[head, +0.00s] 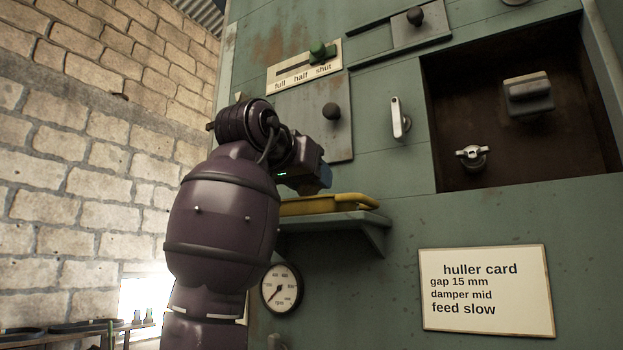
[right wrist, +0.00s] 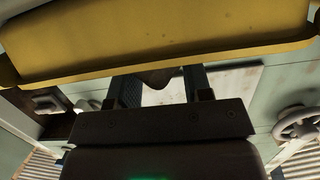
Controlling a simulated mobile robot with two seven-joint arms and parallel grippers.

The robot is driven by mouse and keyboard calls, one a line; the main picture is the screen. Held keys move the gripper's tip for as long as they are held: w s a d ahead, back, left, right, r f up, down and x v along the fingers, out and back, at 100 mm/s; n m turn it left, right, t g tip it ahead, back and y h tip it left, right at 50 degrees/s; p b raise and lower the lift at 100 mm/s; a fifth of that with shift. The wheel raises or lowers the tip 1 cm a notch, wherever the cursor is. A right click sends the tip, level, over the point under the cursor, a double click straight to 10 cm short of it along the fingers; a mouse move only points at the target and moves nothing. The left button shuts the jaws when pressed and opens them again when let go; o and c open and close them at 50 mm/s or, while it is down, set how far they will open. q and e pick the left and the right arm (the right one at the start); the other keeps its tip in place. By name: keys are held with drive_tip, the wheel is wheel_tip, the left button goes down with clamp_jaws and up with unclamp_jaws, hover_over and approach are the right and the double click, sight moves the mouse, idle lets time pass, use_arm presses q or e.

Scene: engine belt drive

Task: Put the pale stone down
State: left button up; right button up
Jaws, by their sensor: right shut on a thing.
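My right gripper (head: 318,180) is just above the yellow tray (head: 345,203), which sits on a small green shelf bracket on the machine front. In the right wrist view, the two dark fingers (right wrist: 160,88) stand apart with a small rounded lump, the stone (right wrist: 157,77), between them. The stone looks dull brown in the shade, and much of it is hidden behind the tray edge. The yellow tray (right wrist: 160,38) fills the top of that view. In the head view the stone cannot be made out. My left gripper is not in view.
The green shelf bracket (head: 372,237) juts from the machine. A round gauge (head: 281,288) is below it. A plate with a black knob (head: 331,112) and a white handle (head: 399,118) are close above. A huller card (head: 486,290) is at lower right.

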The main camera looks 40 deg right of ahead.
use_arm(q)
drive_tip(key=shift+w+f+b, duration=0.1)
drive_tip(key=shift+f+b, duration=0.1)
drive_tip(key=shift+b, duration=0.25)
use_arm(e)
drive_tip(key=shift+f, duration=0.6)
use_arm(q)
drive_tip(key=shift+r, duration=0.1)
use_arm(e)
drive_tip(key=o, duration=1)
drive_tip(key=shift+c, duration=0.2)
drive_tip(key=shift+r, duration=0.1)
drive_tip(key=shift+r, duration=0.2)
use_arm(q)
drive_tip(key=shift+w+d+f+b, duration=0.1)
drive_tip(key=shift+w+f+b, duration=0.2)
drive_tip(key=shift+b, duration=0.3)
use_arm(e)
drive_tip(key=v, duration=1.2)
drive_tip(key=shift+r, duration=0.25)
